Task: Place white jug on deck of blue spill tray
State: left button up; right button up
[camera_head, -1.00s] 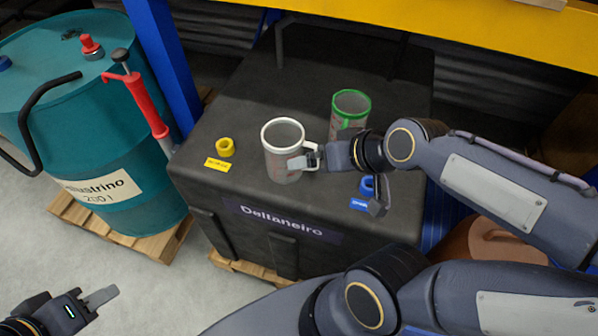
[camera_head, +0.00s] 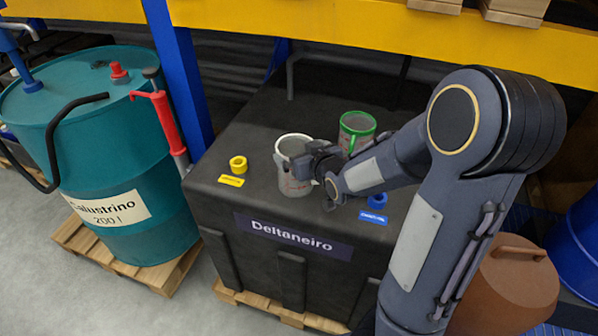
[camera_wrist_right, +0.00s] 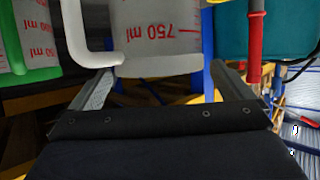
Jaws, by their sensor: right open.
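The white jug (camera_head: 292,180) stands upright on top of the black container; it has a pale rim and red markings. In the right wrist view the white jug (camera_wrist_right: 160,25) shows upside-down red "750 ml" lettering and a white handle at left. My right gripper (camera_head: 312,166) is at the jug's right side and partly covers it. In the wrist view its fingers (camera_wrist_right: 161,72) are spread, one on each side of the jug's near end; contact cannot be told. My left gripper is out of view. I cannot identify the blue spill tray for certain.
A green-rimmed jug (camera_head: 356,128) stands behind my right gripper on the black container (camera_head: 235,135). A yellow ring (camera_head: 238,165) and a blue ring (camera_head: 376,201) lie near its front edge. A teal drum (camera_head: 110,170) stands left; a brown lidded vessel (camera_head: 515,285) and blue drum (camera_head: 582,240) right.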

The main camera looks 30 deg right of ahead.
aim_at(288, 143)
jog(key=x, duration=0.3)
jog(key=shift+w+f, duration=0.1)
jog(key=shift+w, duration=0.1)
jog(key=c, duration=1.2)
